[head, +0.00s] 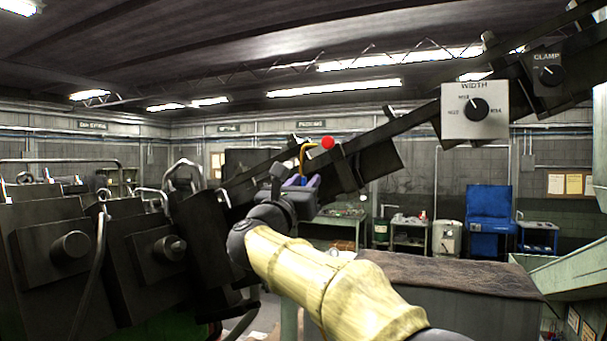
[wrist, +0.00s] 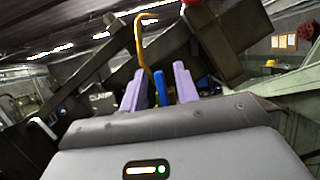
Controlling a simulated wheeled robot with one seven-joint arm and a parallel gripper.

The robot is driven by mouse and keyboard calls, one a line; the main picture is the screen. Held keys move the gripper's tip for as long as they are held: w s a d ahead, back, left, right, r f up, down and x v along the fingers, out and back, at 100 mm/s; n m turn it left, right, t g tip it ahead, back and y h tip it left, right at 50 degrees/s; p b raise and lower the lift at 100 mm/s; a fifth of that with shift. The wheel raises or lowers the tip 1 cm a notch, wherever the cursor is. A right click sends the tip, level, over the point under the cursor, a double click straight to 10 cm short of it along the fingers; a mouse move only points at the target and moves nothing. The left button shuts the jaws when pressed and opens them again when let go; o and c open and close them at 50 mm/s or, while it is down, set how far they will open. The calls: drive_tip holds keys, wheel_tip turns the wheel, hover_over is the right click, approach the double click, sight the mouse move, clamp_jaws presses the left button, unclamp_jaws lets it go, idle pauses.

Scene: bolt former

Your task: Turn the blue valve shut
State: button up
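My gripper (head: 299,182) with its purple fingers is beside the dark machine beam in the head view, at the end of my arm. In the wrist view my gripper (wrist: 159,76) has its fingers apart. A small upright blue part (wrist: 160,88), which looks like the valve handle, shows between the fingers, with gaps on both sides. I cannot tell whether it lies fully between them or just beyond. Its base is hidden by the gripper body. In the head view I cannot make the valve out apart from the gripper.
A bent yellow lever (head: 304,152) rises just behind my gripper, near a red ball (head: 328,142). It also shows in the wrist view (wrist: 141,42). The dark slanting beam (head: 375,166) carries a WIDTH dial plate (head: 475,113). A grey counter (head: 460,280) stands at lower right.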

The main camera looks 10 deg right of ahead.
clamp_jaws()
drive_tip(key=shift+n+b, duration=0.35)
drive_tip(key=shift+n, duration=0.05)
drive_tip(key=shift+w+a+f+n+t+y+b, duration=0.15)
drive_tip(key=shift+n+t+y+b, duration=0.2)
drive_tip(key=shift+n+y, duration=0.25)
drive_tip(key=shift+w+a+f+n+t+y, duration=0.15)
drive_tip(key=shift+n+y, duration=0.5)
drive_tip(key=shift+n, duration=0.8)
drive_tip(key=shift+w+a+r+n+t+y, duration=0.15)
drive_tip(key=shift+n+y, duration=0.55)
drive_tip(key=shift+n, duration=0.7)
drive_tip(key=shift+w+a+f+n+t+y, duration=0.1)
drive_tip(key=shift+a+n+t+y, duration=0.15)
drive_tip(key=shift+n+y, duration=0.8)
drive_tip(key=shift+n+h, duration=0.4)
drive_tip(key=shift+n, duration=0.2)
